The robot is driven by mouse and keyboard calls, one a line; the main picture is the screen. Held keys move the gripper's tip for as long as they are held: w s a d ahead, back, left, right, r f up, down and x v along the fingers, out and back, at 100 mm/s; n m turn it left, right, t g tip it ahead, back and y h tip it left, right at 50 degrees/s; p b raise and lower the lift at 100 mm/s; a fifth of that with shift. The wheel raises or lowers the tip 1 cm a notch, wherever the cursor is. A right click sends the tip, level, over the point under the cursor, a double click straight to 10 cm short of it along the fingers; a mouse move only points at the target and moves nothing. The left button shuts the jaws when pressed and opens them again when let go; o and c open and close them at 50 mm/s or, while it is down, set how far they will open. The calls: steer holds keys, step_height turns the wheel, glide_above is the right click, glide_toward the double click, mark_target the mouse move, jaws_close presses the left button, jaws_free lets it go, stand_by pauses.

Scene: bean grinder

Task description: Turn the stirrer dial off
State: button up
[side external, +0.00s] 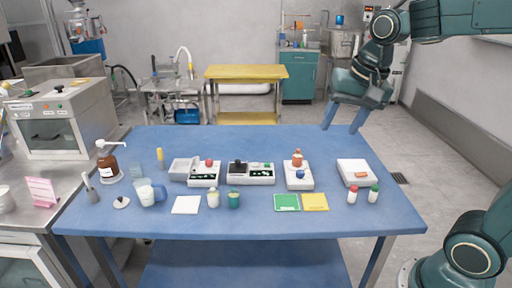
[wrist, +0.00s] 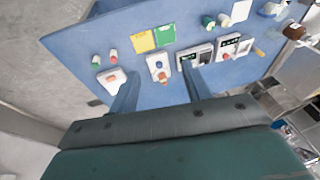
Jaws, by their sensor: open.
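A white box (side external: 299,183) with an orange-red vessel (side external: 297,159) on top and a blue knob (side external: 300,174) on its front stands right of centre on the blue table. It looks like the stirrer with its dial; the dial's setting is too small to read. In the wrist view the same white box (wrist: 161,78) shows between the fingers. My gripper (side external: 341,129) is open and empty, pointing down above the table's far right edge, behind and above the box and apart from it.
A white box with an orange switch (side external: 356,172) stands to the right. Two panel devices (side external: 251,173) (side external: 204,174) stand to the left. Green and yellow cards (side external: 287,202) (side external: 315,202), small bottles (side external: 374,193) and cups (side external: 234,199) line the front. The table's back strip is clear.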

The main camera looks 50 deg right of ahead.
steer(key=w+d+f+m+g, duration=0.1)
steer(key=w+d+f+m, duration=0.25)
steer(key=w, duration=0.25)
steer(key=w+d+f+m+g, duration=0.1)
steer(key=w+d+f+m, duration=0.1)
steer(key=w+d+m, duration=0.3)
steer(key=m+g, duration=0.2)
steer(key=m, duration=0.6)
glide_above(300, 172)
step_height(300, 172, down, 9)
steer(key=shift+d+n+y, duration=0.2)
steer(key=shift+n+y, duration=0.05)
steer(key=shift+y, duration=0.05)
step_height(300, 172, down, 14)
steer(key=shift+r, duration=0.2)
steer(key=c, duration=1)
